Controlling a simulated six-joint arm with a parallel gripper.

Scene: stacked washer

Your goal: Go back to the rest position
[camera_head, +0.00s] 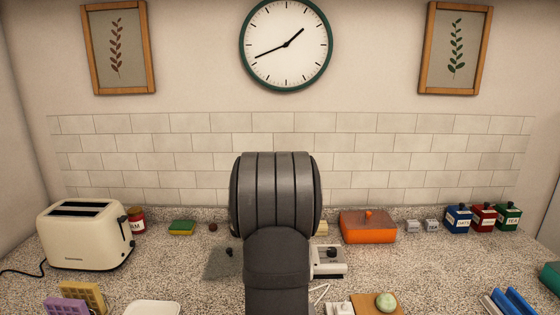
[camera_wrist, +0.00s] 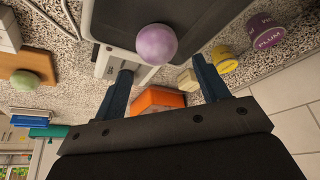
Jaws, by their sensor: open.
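My gripper (camera_wrist: 163,67) shows in the wrist view with its two dark blue fingers spread apart. It is open, with nothing held between the fingers. Beyond the fingertips, a purple ball (camera_wrist: 156,44) rests on a dark, light-edged plate (camera_wrist: 212,16). The ball appears clear of both fingers, though the exact gap is hard to tell. In the head view my dark grey arm stands upright in the middle and hides the gripper and the purple ball.
An orange box (camera_head: 368,227), small canisters (camera_head: 482,217) and a board with a green ball (camera_head: 386,302) lie right of the arm. A cream toaster (camera_head: 82,236) and a green-yellow sponge (camera_head: 182,228) stand left. The tiled wall (camera_head: 150,150) closes the back.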

